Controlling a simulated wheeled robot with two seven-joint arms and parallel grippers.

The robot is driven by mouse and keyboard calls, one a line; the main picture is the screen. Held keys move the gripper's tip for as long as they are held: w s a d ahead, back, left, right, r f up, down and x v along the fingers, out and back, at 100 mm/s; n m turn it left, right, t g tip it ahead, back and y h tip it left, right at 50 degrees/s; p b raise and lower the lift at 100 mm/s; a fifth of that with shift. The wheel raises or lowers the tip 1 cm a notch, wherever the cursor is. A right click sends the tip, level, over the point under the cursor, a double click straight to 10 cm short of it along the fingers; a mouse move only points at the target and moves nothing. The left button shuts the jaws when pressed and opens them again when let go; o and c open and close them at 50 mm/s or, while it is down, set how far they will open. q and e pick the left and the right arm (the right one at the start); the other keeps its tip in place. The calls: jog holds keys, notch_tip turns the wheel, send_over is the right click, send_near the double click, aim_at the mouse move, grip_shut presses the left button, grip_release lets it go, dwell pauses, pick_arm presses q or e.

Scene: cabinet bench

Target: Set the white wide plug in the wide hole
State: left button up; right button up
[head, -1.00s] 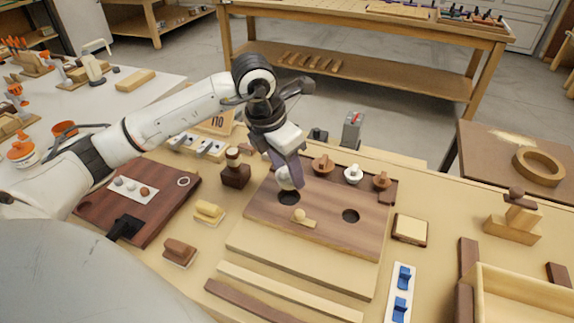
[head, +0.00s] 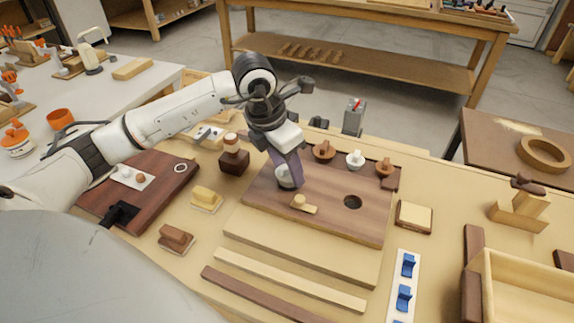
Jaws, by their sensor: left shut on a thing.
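The white wide plug (head: 286,184) is in my left gripper (head: 287,168), at the left part of the dark wooden board (head: 330,218). The gripper points down and its fingers are shut on the plug. The plug covers the place of the left, wider hole, which is hidden. I cannot tell how deep the plug sits in it. A second, smaller hole (head: 352,202) to the right is open and empty.
A small wooden turn-piece (head: 303,204) lies on the board just in front of the plug. A brown plug (head: 324,151), a smaller white plug (head: 355,160) and another brown plug (head: 384,168) stand along the board's back edge. A dark block (head: 234,160) stands left of the board.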

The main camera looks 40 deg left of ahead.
dwell(0.8)
pick_arm(q)
jog(key=shift+f+b, duration=0.15)
jog(key=shift+b, duration=0.15)
dwell(0.4)
jog(key=shift+f+b, duration=0.7)
jog(key=shift+f, duration=0.1)
dwell(0.5)
jog(key=o, duration=1.3)
jog(key=shift+r+p, duration=2.6)
jog(key=shift+r, duration=1.2)
jog(key=shift+s+f, duration=0.1)
